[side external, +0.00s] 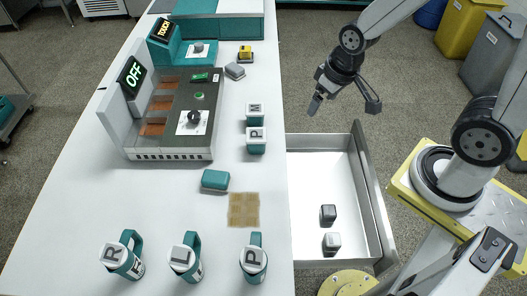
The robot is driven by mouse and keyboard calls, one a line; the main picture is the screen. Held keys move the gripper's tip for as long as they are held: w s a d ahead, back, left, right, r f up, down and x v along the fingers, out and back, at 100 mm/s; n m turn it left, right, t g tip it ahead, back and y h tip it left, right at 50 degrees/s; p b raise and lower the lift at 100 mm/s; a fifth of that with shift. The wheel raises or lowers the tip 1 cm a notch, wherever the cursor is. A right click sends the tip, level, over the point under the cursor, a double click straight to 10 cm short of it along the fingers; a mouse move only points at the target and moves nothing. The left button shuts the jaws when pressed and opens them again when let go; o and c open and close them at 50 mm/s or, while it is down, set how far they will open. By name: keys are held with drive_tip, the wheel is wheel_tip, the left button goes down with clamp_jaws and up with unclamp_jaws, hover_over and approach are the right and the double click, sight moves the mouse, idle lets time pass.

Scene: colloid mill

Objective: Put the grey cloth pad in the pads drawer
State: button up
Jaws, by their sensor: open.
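A small grey pad-like block (235,70) lies on the white table near its right edge, just below a yellow item. The open drawer (310,170), white inside with grey walls, sticks out to the right of the table. In its near part are a dark grey block (328,214) and a paler grey block (332,242), apart from each other. I cannot tell by texture which grey piece is cloth. My gripper (343,105) is open and empty, held in the air near the drawer's far end, right of the table.
Two lettered teal containers (255,140) stand along the table's right edge. A teal block (215,180) and a tan square (243,209) lie nearer. Several lettered teal mugs (185,258) stand in front. A machine panel reading OFF (132,76) stands left. The drawer's far part is empty.

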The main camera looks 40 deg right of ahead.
drive_tip(key=w+f+t+y, duration=0.1)
drive_tip(key=w+t+y, duration=0.1)
drive_tip(key=w, duration=1.1)
drive_tip(key=t+h, duration=0.2)
drive_tip(key=t, duration=0.2)
approach(235, 71)
drive_tip(key=shift+s+d+f, duration=0.35)
drive_tip(key=shift+s+f, duration=0.3)
drive_tip(key=shift+w+d+f, duration=0.3)
drive_tip(key=shift+d+f, duration=0.05)
drive_tip(key=shift+d, duration=0.05)
drive_tip(key=shift+x, duration=1.3)
